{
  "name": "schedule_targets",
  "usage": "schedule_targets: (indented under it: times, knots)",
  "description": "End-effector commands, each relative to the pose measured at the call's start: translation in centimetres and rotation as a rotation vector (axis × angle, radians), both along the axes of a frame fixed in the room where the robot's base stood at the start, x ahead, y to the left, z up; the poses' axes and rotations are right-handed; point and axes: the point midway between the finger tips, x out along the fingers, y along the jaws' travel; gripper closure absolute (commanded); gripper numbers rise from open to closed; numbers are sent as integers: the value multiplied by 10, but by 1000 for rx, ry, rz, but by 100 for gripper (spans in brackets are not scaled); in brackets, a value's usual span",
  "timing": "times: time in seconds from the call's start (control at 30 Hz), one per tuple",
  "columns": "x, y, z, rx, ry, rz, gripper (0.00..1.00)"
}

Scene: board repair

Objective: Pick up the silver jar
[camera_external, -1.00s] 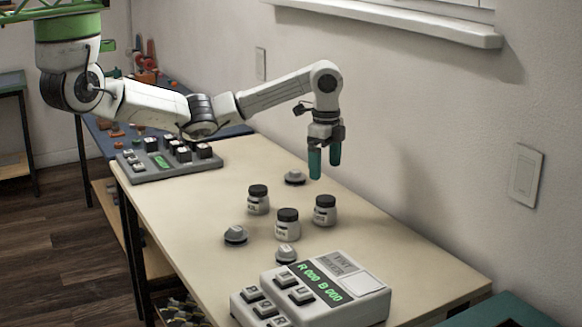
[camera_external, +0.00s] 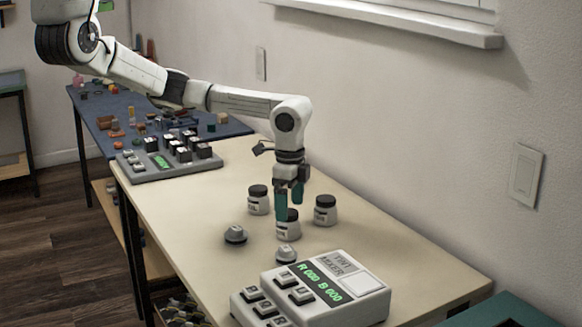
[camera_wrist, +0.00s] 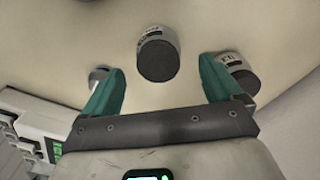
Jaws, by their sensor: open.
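Three pale grey jars with dark lids and labels stand upright on the beige table: a front jar (camera_external: 288,232), a left jar (camera_external: 257,204) and a right jar (camera_external: 325,214). I cannot read the labels well enough to tell which is the silver jar. My gripper (camera_external: 289,209) is open, fingers pointing down, over the front jar and partly hiding it. In the wrist view one jar (camera_wrist: 158,55) shows ahead, between the directions of the two teal fingers (camera_wrist: 162,72), with nothing held. Another jar (camera_wrist: 238,74) is partly hidden by the right finger.
Grey knob-like pieces (camera_external: 235,234) and (camera_external: 286,253) sit near the jars. The tint mixer (camera_external: 312,290) stands at the front, and a keyed panel (camera_external: 170,156) at the far left. The wall (camera_external: 420,150) runs along the right. The table between panel and jars is clear.

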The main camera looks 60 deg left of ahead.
Motion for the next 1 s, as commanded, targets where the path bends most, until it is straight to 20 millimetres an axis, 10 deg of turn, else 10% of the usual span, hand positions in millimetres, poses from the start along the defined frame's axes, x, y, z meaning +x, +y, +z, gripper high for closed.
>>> schedule_targets:
  times: [0.73, 1.0]
  knots:
    - [-4, 3, -55, 1, -1, 0, 7]
    - [-4, 3, -55, 1, 0, 0, 31]
